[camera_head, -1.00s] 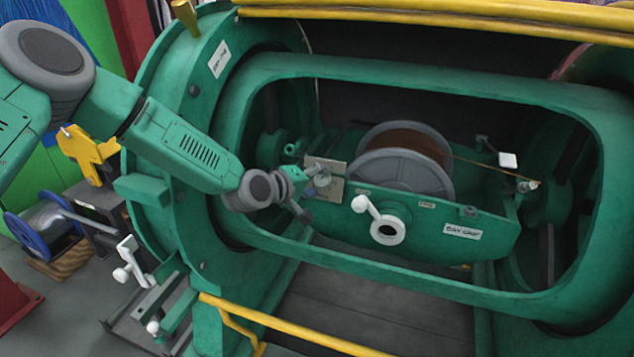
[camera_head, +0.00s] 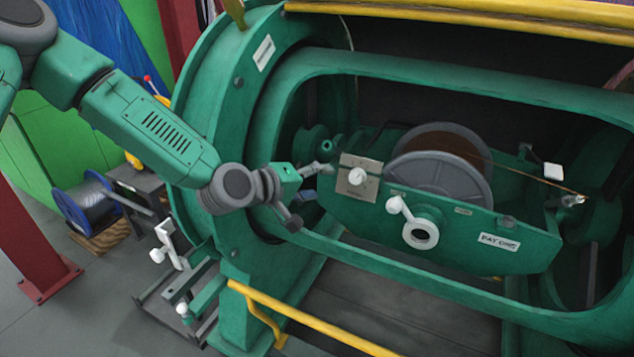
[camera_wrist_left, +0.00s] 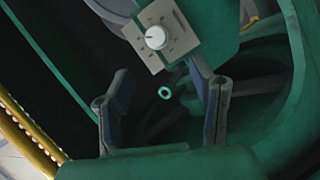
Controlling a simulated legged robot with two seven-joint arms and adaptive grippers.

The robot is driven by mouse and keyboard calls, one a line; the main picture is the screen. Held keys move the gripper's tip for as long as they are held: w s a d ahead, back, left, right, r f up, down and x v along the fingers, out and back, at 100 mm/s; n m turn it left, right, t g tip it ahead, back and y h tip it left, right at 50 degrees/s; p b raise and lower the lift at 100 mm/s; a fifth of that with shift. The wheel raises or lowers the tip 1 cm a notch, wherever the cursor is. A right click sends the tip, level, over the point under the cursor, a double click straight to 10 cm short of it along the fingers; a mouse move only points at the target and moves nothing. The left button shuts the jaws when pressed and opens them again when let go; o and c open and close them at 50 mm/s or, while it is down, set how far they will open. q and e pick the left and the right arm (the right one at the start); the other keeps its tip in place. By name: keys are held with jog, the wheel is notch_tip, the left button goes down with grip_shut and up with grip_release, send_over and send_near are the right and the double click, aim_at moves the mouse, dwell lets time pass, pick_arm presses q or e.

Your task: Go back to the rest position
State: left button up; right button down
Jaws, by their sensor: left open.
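My left gripper (camera_head: 309,193) is at the left end of the machine's window, just left of a metal plate with a white knob (camera_head: 358,176). In the left wrist view my left gripper (camera_wrist_left: 165,95) has its two fingers apart with nothing between them. The plate with its white knob (camera_wrist_left: 156,38) lies beyond the fingertips, apart from them. My right gripper is not in view.
The green cradle (camera_head: 460,235) holds a grey spool (camera_head: 437,180) with copper-coloured wire. A white crank handle (camera_head: 420,235) sticks out from its front. The green window frame (camera_head: 400,283) surrounds it. Yellow rails (camera_head: 300,310) run below. A blue reel (camera_head: 85,208) stands left.

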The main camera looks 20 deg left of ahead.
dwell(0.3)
pick_arm(q)
jog(key=s+d+f+m+g+y, duration=0.25)
jog(key=s+f+m+g, duration=0.35)
jog(key=s+f, duration=1.25)
jog(key=s+a+f+m+g+y, duration=0.1)
jog(key=s+a+f+m+g, duration=0.1)
jog(key=s, duration=0.7)
jog(key=s+a+f+m+g+y, duration=0.2)
jog(key=s+a+f+g, duration=0.1)
jog(key=s, duration=0.6)
jog(key=shift+a+f+m+g+p, duration=0.3)
jog(key=shift+a+f+g, duration=0.1)
jog(key=shift+f, duration=0.1)
jog(key=shift+s, duration=0.1)
